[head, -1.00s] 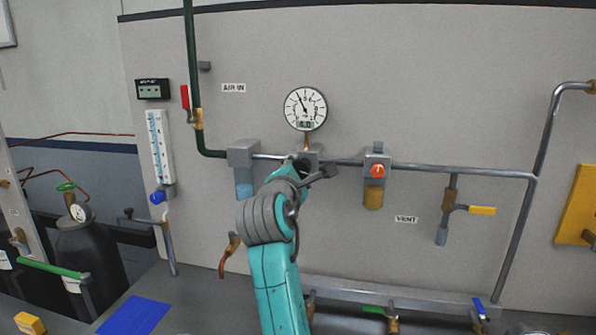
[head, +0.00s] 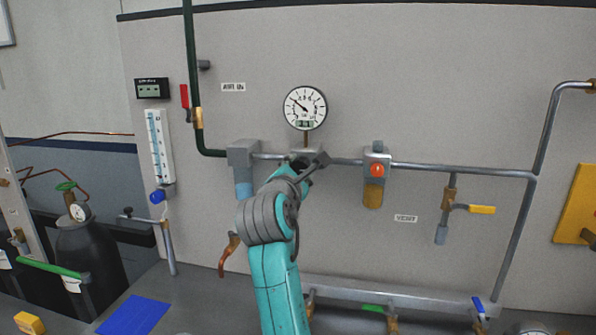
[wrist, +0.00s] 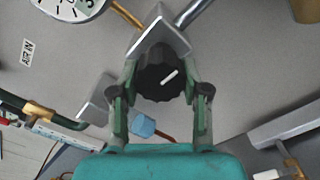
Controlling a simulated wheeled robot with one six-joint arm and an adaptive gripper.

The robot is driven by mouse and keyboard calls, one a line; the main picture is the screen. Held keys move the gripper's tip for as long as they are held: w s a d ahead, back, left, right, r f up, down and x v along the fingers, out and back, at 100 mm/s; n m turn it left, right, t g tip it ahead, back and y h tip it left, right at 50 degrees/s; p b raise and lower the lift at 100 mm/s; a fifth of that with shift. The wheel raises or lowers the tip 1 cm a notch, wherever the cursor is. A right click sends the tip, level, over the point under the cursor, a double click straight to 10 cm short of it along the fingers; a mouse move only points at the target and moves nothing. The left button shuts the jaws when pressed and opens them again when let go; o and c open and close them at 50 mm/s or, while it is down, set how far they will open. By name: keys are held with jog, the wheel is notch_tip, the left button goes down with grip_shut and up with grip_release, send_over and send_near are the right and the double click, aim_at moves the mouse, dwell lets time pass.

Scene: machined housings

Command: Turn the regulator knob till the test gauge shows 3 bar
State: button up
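The test gauge (head: 305,108) is a round white dial with a black rim on the wall panel. Its needle points to the upper left; the small digits under it are too blurred to read. In the wrist view part of the dial shows at the top left (wrist: 68,8). The regulator knob (wrist: 160,80) is black with a white mark, on a grey regulator body (wrist: 160,35). My gripper (wrist: 160,75) has one finger on each side of the knob and appears closed on it. In the head view my arm hides the knob.
A red-knobbed unit (head: 376,172) sits on the pipe to the right, with a yellow-handled vent valve (head: 481,210) beyond. A grey filter block (head: 243,155) is close on the left. A red-handled valve (head: 185,96) is on the green pipe.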

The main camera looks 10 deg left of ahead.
jog(key=o, duration=0.4)
jog(key=s, duration=1.2)
jog(key=shift+a+f, duration=0.1)
jog(key=shift+a, duration=0.1)
